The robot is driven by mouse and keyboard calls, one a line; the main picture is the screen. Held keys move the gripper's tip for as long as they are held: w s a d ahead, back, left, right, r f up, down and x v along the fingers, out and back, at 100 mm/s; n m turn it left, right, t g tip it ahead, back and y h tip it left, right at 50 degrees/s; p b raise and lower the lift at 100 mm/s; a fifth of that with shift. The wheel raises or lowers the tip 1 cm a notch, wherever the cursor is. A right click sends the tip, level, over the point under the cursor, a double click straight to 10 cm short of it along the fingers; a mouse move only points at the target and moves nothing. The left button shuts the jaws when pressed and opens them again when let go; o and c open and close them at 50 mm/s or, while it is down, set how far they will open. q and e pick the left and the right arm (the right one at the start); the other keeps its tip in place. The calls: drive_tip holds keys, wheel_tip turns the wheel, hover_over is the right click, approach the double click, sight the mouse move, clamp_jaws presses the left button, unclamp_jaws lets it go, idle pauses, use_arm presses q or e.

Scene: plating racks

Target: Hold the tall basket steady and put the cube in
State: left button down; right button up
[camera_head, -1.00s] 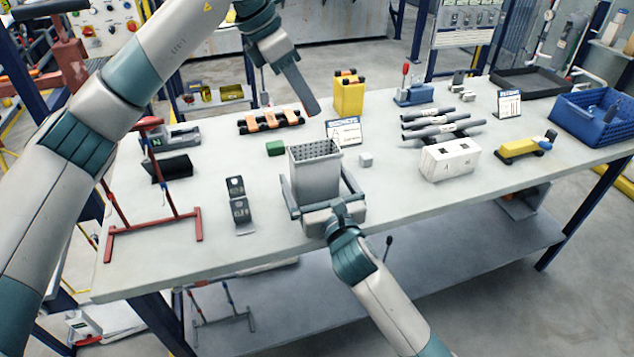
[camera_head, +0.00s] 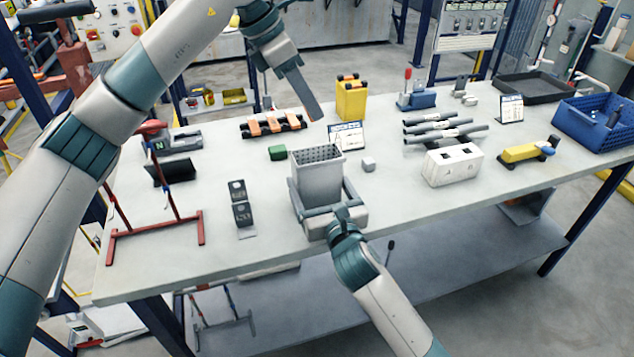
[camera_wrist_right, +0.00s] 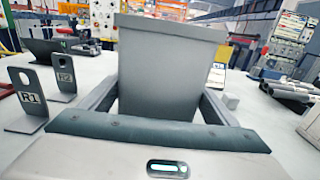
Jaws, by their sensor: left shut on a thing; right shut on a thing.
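The tall grey basket (camera_head: 318,185), with a perforated inside showing at its open top, stands upright near the table's front edge. My right gripper (camera_head: 330,217) is shut on it from the front, with its long fingers along both sides. The basket fills the middle of the right wrist view (camera_wrist_right: 172,72), between the fingers. My left gripper (camera_head: 303,98) is in the air behind and above the basket, fingers pointing down. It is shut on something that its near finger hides. A small pale cube (camera_head: 368,164) lies right of the basket. A green block (camera_head: 277,153) lies to its left.
A sign (camera_head: 347,136) stands behind the basket. A white box (camera_head: 453,166) and grey tubes (camera_head: 440,130) are to the right.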

sight(309, 155)
use_arm(q)
drive_tip(key=shift+f, duration=0.2)
drive_tip(key=shift+f, duration=6.3)
drive_tip(key=c, duration=1.5)
unclamp_jaws()
drive_tip(key=shift+o, duration=0.5)
wheel_tip(309, 155, up, 9)
drive_tip(key=shift+f, duration=0.15)
use_arm(e)
drive_tip(key=shift+f, duration=0.4)
use_arm(q)
drive_tip(key=shift+r, duration=0.7)
use_arm(e)
drive_tip(key=shift+r, duration=0.35)
use_arm(q)
drive_tip(key=shift+f, duration=0.1)
use_arm(e)
drive_tip(key=shift+r, duration=0.15)
drive_tip(key=o, duration=1.2)
drive_tip(key=shift+c, duration=0.2)
